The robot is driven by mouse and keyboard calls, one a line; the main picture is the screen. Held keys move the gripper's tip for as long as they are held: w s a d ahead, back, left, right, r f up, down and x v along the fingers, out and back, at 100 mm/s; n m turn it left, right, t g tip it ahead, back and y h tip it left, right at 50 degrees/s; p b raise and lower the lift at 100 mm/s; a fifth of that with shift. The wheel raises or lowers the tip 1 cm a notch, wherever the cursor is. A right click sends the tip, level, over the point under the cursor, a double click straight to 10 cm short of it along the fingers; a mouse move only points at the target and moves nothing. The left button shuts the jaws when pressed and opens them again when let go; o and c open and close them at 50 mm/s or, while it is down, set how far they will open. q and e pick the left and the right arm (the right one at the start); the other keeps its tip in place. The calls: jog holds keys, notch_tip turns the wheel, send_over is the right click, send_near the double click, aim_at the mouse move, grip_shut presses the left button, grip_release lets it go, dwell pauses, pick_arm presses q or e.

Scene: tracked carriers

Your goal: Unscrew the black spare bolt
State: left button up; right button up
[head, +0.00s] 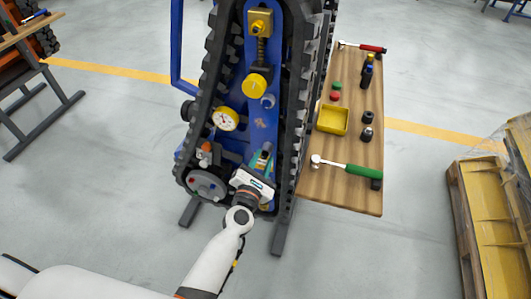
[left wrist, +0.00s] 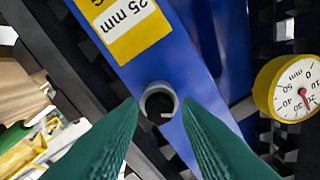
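My left gripper (head: 264,153) is over the lower part of the tracked carrier (head: 238,88). In the left wrist view its green fingers (left wrist: 160,103) are apart with nothing held between them. A grey, hollow round stub (left wrist: 158,101) on the blue frame shows in the gap between the fingertips; its inside is dark. I cannot tell how far beyond the tips it lies. I cannot pick out the black spare bolt with certainty; dark parts of the carrier and my gripper may hide it. My right gripper is not in view.
A dial gauge (head: 225,119) and yellow knob (head: 254,86) stick out near my gripper. Black tracks flank the blue frame. A wooden table (head: 345,191) on the right holds a yellow tray (head: 332,119), a green-handled ratchet (head: 352,169) and dark cylindrical pieces.

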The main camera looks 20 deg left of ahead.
pick_arm(q)
jog(key=m+p, duration=0.1)
jog(key=m, duration=0.3)
jog(key=m+p, duration=0.1)
jog(key=shift+r+m+p, duration=0.25)
jog(key=shift+m+p, duration=0.05)
jog(key=shift+m, duration=0.1)
jog(key=shift+m+p, duration=0.35)
jog(key=shift+m, duration=0.65)
jog(key=shift+f+m, duration=0.2)
jog(key=shift+m, duration=0.9)
jog(key=m+p, duration=0.3)
jog(key=m, duration=0.3)
jog(key=shift+r, duration=0.2)
jog(key=m, duration=0.2)
jog(key=m+p, duration=0.1)
jog(key=shift+f+m, duration=0.2)
jog(key=shift+m, duration=0.2)
jog(key=m+p, duration=0.1)
jog(key=m, duration=0.2)
jog(key=shift+r, duration=0.1)
jog(key=m, duration=0.3)
jog(key=shift+p, duration=0.35)
jog(key=m, duration=0.3)
jog(key=shift+f, duration=0.2)
